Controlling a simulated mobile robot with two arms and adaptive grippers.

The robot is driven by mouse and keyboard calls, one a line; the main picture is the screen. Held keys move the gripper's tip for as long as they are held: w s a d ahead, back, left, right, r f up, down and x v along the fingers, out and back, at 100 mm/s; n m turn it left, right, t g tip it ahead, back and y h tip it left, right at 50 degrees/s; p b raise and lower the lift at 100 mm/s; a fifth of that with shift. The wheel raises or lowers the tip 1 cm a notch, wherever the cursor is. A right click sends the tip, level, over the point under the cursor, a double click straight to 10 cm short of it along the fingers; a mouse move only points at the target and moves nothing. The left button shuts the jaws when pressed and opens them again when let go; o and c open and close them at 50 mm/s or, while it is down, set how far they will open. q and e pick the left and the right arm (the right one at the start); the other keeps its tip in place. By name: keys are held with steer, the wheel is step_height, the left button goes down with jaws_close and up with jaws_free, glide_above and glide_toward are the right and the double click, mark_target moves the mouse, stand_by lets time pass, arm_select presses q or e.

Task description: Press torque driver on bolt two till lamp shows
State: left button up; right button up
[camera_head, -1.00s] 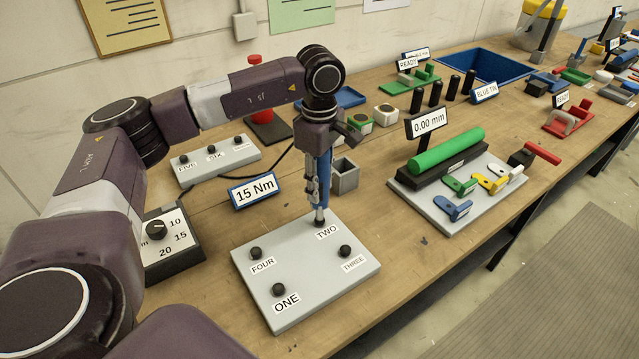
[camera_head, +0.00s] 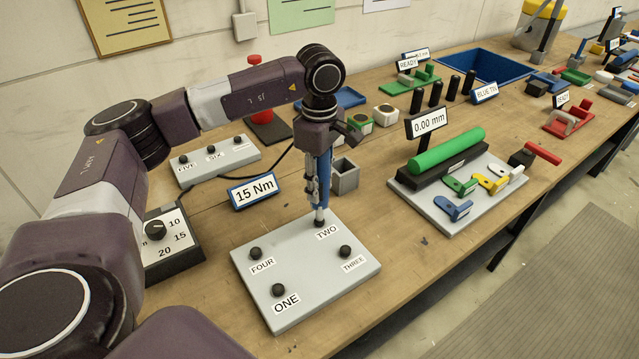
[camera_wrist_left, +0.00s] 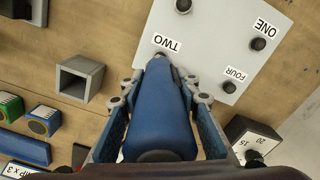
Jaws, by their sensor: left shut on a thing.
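My left gripper (camera_head: 316,190) is shut on the blue torque driver (camera_head: 323,178), which stands about upright. Its lower tip is at bolt two (camera_head: 320,221) on the grey plate (camera_head: 300,262), by the label TWO. In the left wrist view the driver (camera_wrist_left: 160,110) lies between the two fingers (camera_wrist_left: 163,95), and its body hides most of bolt two. Bolts one (camera_head: 278,290), three (camera_head: 345,252) and four (camera_head: 256,253) are dark knobs on the same plate. I see no lit lamp on the plate or driver. My right gripper is not in view.
A sign (camera_head: 253,191) reads 15 Nm. A dial box (camera_head: 172,250) marked 10, 15, 20 stands left of the plate. A second plate (camera_head: 215,160) with labels FIVE and SIX lies behind. A grey open box (camera_head: 344,176) stands close right of the driver.

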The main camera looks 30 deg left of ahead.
mark_target(320, 162)
arm_select(q)
steer(key=shift+s, duration=0.1)
steer(key=shift+r+p, duration=0.55)
steer(key=shift+r, duration=0.25)
steer(key=shift+r+p, duration=1.3)
steer(key=shift+r, duration=1)
